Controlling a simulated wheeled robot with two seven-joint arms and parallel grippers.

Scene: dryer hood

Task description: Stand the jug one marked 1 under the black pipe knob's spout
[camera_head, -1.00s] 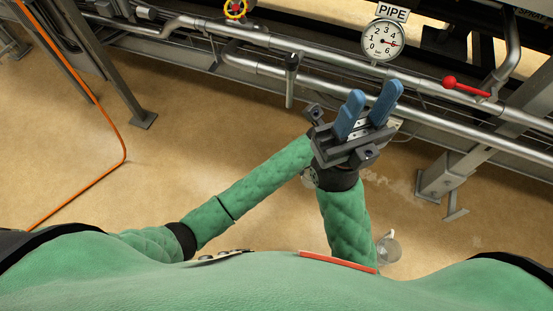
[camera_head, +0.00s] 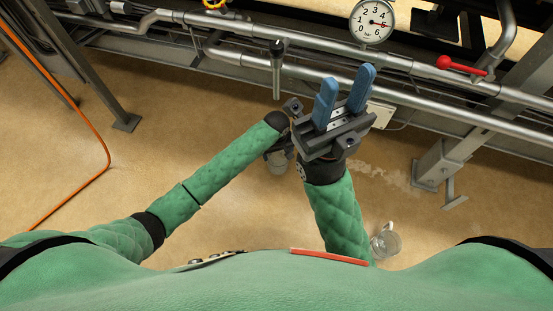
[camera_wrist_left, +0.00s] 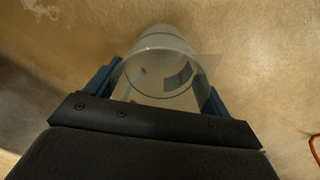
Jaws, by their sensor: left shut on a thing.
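The black pipe knob (camera_head: 277,46) tops a grey spout (camera_head: 276,80) that hangs from the pipe in the head view. My left gripper (camera_head: 279,153) is shut on a clear jug (camera_head: 279,164), below the spout in the picture and apart from it. In the left wrist view the jug (camera_wrist_left: 160,60) sits between the blue fingers of my left gripper (camera_wrist_left: 160,78). A dark mark shows on it, but I cannot read a number. My right gripper (camera_head: 346,84) is open and empty, its blue fingers apart, and partly overlaps the pipes in the picture.
Another clear jug (camera_head: 386,241) stands on the floor beside my right arm. A round gauge (camera_head: 371,22), a red-handled lever (camera_head: 462,65) and a yellow valve wheel (camera_head: 214,3) are on the pipes. An orange hose (camera_head: 104,160) lies left. Floor between is clear.

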